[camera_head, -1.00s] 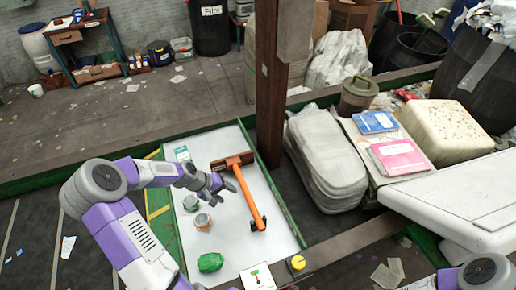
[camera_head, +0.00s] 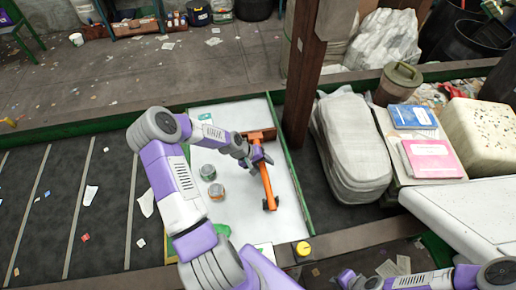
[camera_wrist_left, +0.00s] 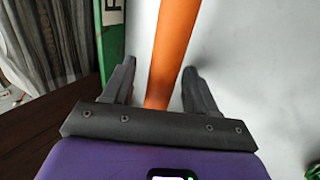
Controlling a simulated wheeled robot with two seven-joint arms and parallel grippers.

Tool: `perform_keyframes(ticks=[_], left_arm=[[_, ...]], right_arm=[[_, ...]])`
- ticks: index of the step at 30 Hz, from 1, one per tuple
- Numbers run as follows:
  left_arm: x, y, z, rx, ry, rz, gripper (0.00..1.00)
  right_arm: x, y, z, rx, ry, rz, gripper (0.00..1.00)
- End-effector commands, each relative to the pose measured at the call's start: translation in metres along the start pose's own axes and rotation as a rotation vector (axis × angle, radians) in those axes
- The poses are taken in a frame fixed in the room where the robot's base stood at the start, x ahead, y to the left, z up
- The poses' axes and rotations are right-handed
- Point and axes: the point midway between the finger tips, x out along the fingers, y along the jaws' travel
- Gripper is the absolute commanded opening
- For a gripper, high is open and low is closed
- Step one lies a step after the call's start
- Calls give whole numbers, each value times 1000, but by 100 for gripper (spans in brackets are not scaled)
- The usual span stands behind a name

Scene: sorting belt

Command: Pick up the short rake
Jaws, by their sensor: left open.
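The short rake lies on the white sorting surface (camera_head: 238,225), its orange handle (camera_head: 270,195) pointing toward the front and its brown head (camera_head: 264,134) at the back. My left gripper (camera_head: 261,160) is over the handle, just in front of the head. In the left wrist view the open fingers (camera_wrist_left: 159,72) stand on either side of the orange handle (camera_wrist_left: 172,45), with gaps showing on both sides. The rake head is outside that view. My right arm (camera_head: 430,280) shows at the bottom right; its gripper cannot be made out.
Two cans (camera_head: 217,190) (camera_head: 208,172) and a green crumpled item (camera_head: 222,230) lie left of the rake. A brown post (camera_head: 305,90) rises close behind on the right. A green rim (camera_head: 290,175) edges the surface. A yellow button (camera_head: 303,248) sits at the front.

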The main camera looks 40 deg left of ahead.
Motion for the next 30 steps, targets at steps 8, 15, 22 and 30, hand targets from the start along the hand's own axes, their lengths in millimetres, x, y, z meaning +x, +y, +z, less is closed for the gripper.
perform_keyframes(ticks=[8,15,22,30], left_arm=[[0,-1,0,-1,0,-1,42],[0,-1,0,-1,0,-1,6],[-1,0,-1,1,2,0,3],[-29,18,-2,4,6,-1,3]], right_arm=[[0,0,0,0,0,0,0],[0,0,0,0,0,0,0],[0,0,0,0,0,0,0],[2,1,0,0,0,0,0]])
